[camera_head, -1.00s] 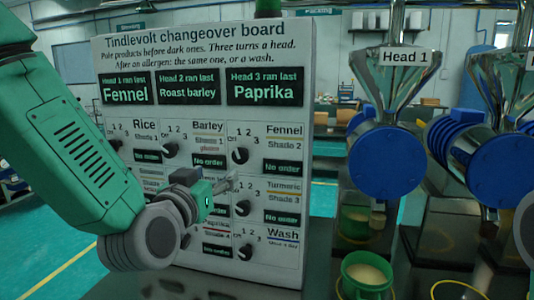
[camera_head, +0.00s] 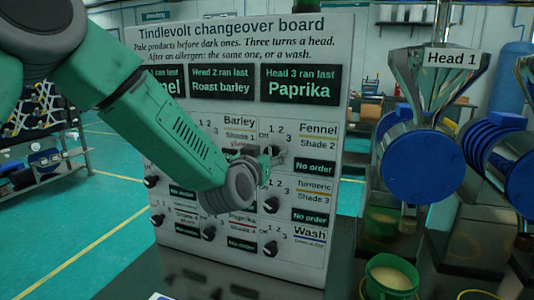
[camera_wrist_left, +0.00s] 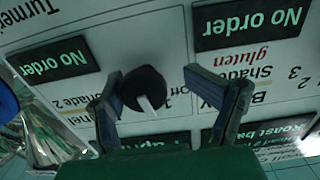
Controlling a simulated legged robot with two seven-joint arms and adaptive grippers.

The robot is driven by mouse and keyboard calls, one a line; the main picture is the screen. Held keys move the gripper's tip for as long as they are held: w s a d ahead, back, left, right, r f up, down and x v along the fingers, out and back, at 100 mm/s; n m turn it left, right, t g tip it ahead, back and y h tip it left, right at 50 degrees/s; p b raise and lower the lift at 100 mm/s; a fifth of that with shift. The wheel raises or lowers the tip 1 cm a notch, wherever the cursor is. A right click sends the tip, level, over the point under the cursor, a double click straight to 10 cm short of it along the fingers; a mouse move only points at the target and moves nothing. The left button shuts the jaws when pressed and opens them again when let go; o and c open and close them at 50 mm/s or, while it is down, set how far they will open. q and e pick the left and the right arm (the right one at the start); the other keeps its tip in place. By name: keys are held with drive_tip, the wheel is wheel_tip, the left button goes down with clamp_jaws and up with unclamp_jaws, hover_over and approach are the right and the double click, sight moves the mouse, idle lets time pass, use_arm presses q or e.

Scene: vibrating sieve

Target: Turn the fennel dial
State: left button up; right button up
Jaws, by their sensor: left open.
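The fennel dial (camera_wrist_left: 145,90) is a round black knob with a white pointer mark, on the white changeover board (camera_head: 335,60). The wrist view shows it upside down, beside the Shade 2 lettering and a "No order" display (camera_wrist_left: 50,60). My left gripper (camera_head: 270,158) is at this dial and hides much of it in the head view. In the wrist view its two dark fingers stand open, one on each side of the knob. A gap shows on the right; contact on the left cannot be told. My right gripper is not in view.
Other dials sit close by, such as the turmeric dial (camera_head: 271,204) below and the wash dial (camera_head: 270,248). To the right stand the steel Head 1 hopper (camera_head: 432,75) with a blue drum (camera_head: 425,165) and a green bucket (camera_head: 391,275).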

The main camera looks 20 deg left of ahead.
use_arm(q)
drive_tip(key=shift+a+r, duration=0.1)
drive_tip(key=shift+s+d+r, duration=0.1)
drive_tip(key=shift+d, duration=0.25)
drive_tip(key=shift+s+d+r, duration=0.15)
drive_tip(key=shift+d, duration=0.35)
drive_tip(key=c, duration=0.8)
drive_tip(key=shift+d, duration=0.4)
drive_tip(key=c, duration=0.4)
drive_tip(key=shift+a, duration=0.45)
drive_tip(key=shift+d+f+n+b, duration=0.2)
drive_tip(key=shift+n+b, duration=0.3)
drive_tip(key=shift+n, duration=0.5)
drive_tip(key=shift+a+f+n+b, duration=0.15)
drive_tip(key=shift+n+b, duration=0.45)
drive_tip(key=shift+n, duration=0.6)
drive_tip(key=shift+n+b, duration=0.85)
drive_tip(key=shift+n, duration=0.85)
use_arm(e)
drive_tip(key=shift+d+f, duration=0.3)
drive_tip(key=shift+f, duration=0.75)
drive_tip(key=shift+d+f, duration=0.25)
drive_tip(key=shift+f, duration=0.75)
